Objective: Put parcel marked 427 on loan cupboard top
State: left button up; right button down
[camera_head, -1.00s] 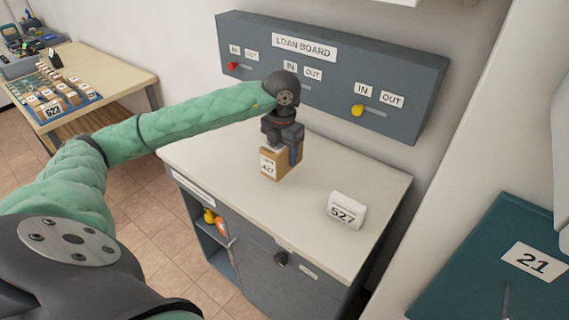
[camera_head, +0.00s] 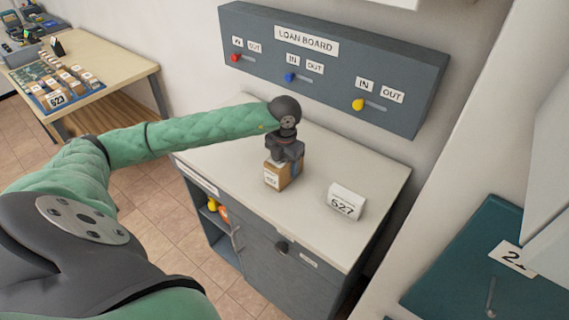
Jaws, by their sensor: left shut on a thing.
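A brown cardboard parcel (camera_head: 284,178) with a white label is at the middle of the pale top of the loan cupboard (camera_head: 234,194). Its number is too small to read surely now. My left gripper (camera_head: 283,160) comes down over it from above and is shut on it. The parcel is upright and looks to be at or very near the top; I cannot tell if it touches. My right gripper is not in view.
A white block marked 527 (camera_head: 345,202) stands on the cupboard top, right of the parcel. The loan board (camera_head: 335,70) with coloured sliders is on the wall behind. A table (camera_head: 112,77) at the far left holds a tray of small parcels. A teal door (camera_head: 480,275) is at the lower right.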

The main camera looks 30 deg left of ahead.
pick_arm(q)
jog(key=shift+f, duration=0.1)
jog(key=o, duration=1.4)
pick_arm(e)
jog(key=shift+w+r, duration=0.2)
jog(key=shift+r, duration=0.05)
pick_arm(q)
jog(key=shift+r, duration=0.35)
jog(key=shift+r+b, duration=0.3)
jog(key=shift+b, duration=0.1)
jog(key=shift+r+b, duration=0.4)
jog(key=shift+r, duration=0.35)
notch_tip(320, 180, up, 10)
jog(key=b, duration=0.3)
jog(key=shift+f, duration=0.25)
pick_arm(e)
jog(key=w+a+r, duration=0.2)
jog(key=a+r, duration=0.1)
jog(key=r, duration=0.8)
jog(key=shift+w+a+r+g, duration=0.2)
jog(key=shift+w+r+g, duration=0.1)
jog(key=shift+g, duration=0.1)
